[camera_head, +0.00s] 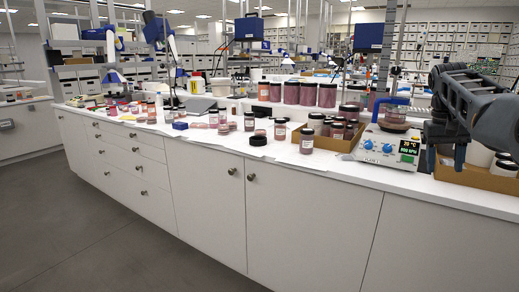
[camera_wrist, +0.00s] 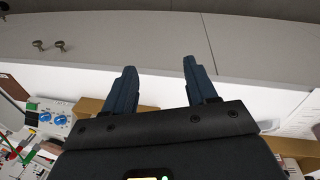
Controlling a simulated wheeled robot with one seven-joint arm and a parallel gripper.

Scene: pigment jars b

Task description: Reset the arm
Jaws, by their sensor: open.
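My gripper (camera_head: 446,160) hangs from my arm at the right of the head view, beside the hotplate stirrer (camera_head: 383,146). In the wrist view my gripper (camera_wrist: 156,80) shows two dark fingers spread apart with nothing between them. The fingers point toward the bench's front edge and the grey cabinet fronts. My arm (camera_head: 480,105) reaches in from the right edge of the head view. It hides part of the bench's right end.
Several pigment jars (camera_head: 307,140) stand on the white bench. A cardboard tray (camera_head: 328,143) holds jars left of the stirrer, and another cardboard box (camera_head: 470,177) sits below my arm. The floor (camera_head: 100,230) in front is clear.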

